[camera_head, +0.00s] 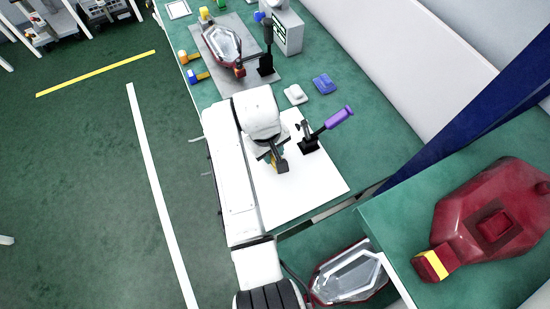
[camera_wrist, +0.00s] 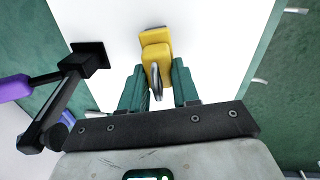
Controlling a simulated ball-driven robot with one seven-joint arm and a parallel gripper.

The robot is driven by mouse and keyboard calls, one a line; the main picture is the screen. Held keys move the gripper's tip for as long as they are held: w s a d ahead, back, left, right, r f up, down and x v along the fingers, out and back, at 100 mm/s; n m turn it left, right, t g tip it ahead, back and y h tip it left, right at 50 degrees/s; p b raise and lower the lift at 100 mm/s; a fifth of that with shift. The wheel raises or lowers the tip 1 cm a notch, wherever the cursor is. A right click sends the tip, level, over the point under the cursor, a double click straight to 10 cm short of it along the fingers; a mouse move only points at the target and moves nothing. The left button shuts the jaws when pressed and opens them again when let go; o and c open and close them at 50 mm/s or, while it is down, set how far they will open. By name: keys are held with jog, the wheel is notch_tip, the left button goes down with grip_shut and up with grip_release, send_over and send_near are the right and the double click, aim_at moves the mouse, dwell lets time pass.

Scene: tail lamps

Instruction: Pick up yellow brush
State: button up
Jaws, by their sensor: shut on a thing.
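The yellow brush (camera_wrist: 156,52) shows in the wrist view as a small yellow block with a shiny metal part. It sits between the two green fingers of my gripper (camera_wrist: 158,88), which is shut on it. In the head view my gripper (camera_head: 272,156) is over the white board (camera_head: 318,185), and the brush is mostly hidden by the gripper. I cannot tell whether the brush touches the board.
A black toggle clamp with a purple handle (camera_head: 339,117) stands right of my gripper. A blue block (camera_head: 324,83) and a white one (camera_head: 296,94) lie behind it. A clear-and-red lamp (camera_head: 223,44) is farther back. The board's front right is clear.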

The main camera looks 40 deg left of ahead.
grip_shut()
jog(key=shift+r, duration=0.4)
notch_tip(320, 180, up, 3)
jog(key=shift+s+f+b, duration=0.15)
jog(key=shift+b, duration=0.15)
jog(key=s+d+r+p, duration=0.2)
jog(key=s+r+p, duration=0.6)
jog(key=s, duration=0.5)
jog(key=shift+s+r, duration=0.25)
jog(key=shift+r, duration=0.5)
